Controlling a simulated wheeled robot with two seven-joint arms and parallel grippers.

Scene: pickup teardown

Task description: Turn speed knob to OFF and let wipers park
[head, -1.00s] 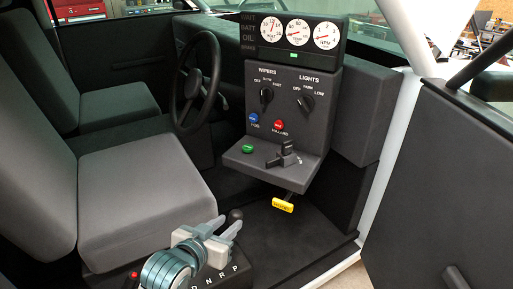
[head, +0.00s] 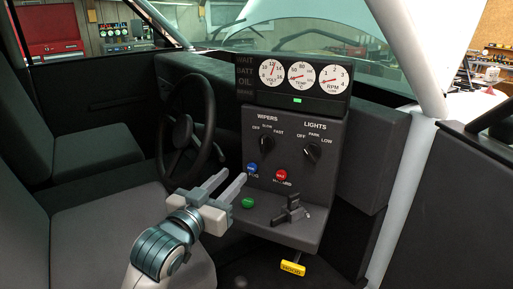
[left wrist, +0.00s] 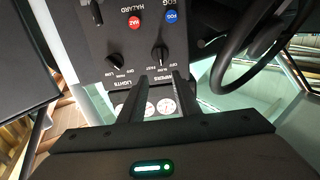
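The black wiper knob (head: 267,144) is on the dash panel under the WIPERS label, with OFF, SLOW and FAST marked around it. In the left wrist view the wiper knob (left wrist: 160,54) appears upside down, just beyond the fingertips. I cannot tell for sure which mark its pointer faces. My left gripper (head: 234,176) is open and empty, in front of and below the knob and apart from it. It also shows in the left wrist view (left wrist: 161,76), its two dark fingers apart. My right gripper is not in view. The wipers cannot be clearly made out.
The lights knob (head: 312,151) is right of the wiper knob. Below are a blue FOG button (head: 252,169), a red hazard button (head: 281,175), a green button (head: 247,203) and a black lever (head: 291,210). The steering wheel (head: 187,130) stands close on the left.

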